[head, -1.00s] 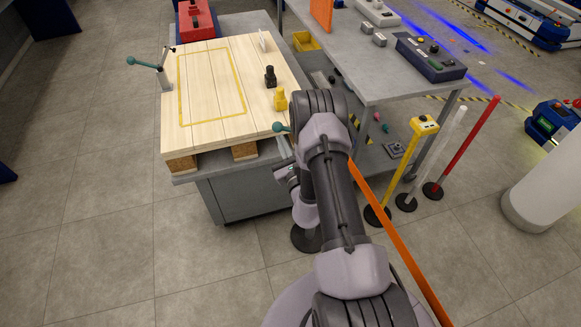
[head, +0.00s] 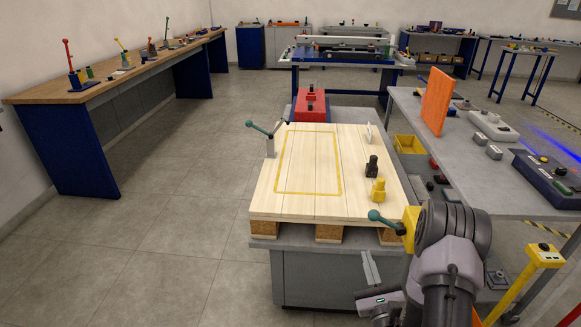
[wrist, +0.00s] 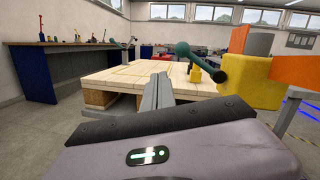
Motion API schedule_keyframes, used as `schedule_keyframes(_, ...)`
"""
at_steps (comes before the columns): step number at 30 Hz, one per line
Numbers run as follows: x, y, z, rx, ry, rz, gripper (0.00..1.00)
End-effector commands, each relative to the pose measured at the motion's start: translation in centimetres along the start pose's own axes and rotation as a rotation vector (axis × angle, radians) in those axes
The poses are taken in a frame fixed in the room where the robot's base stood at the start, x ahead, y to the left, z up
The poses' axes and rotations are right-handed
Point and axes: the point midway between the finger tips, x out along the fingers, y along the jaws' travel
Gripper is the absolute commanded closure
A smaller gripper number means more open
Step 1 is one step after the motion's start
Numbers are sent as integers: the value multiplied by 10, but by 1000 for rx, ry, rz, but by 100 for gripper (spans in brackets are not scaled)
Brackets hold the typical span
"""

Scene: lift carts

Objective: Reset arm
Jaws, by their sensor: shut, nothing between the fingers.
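My gripper (head: 370,268) is in front of the near edge of the pale wooden pallet (head: 300,217), low at its right part. It is shut and empty; in the wrist view its fingers (wrist: 159,90) point towards the pallet. My arm rises at the lower right of the head view. A lever with a teal knob (head: 376,215) and a yellow housing (head: 410,228) sits at the pallet's near right corner. In the wrist view the teal lever (wrist: 186,50) shows just right of my fingers. I see no contact.
The pallet rests on a grey cart (head: 325,280). A black piece (head: 371,167) and a yellow piece (head: 378,190) stand on it. A grey table (head: 450,150) is on the right, and a yellow post (head: 520,280) stands near my arm. The floor on the left is clear.

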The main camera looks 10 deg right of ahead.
Motion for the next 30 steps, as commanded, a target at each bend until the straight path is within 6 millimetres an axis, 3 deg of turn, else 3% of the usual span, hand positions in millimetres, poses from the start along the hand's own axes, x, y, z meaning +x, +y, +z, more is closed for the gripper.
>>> schedule_keyframes(3,23,56,101,43,-224,289,100)
schedule_keyframes(6,6,116,190,46,-400,615,100)
schedule_keyframes(8,-23,152,236,17,-488,833,100)
schedule_keyframes(9,-49,174,262,-25,-537,988,100)
schedule_keyframes(11,-99,203,292,-126,-593,1237,100)
schedule_keyframes(12,-138,218,303,-234,-614,1411,100)
schedule_keyframes(14,-195,226,301,-463,-606,1652,100)
schedule_keyframes(15,-224,222,291,-648,-578,1771,100)
schedule_keyframes(18,-254,188,260,-1166,-453,1889,100)
schedule_keyframes(21,-242,147,250,-1615,-326,1781,100)
schedule_keyframes(24,-222,117,258,-1887,-246,1612,100)
schedule_keyframes(30,-210,100,269,-2022,-204,1491,100)
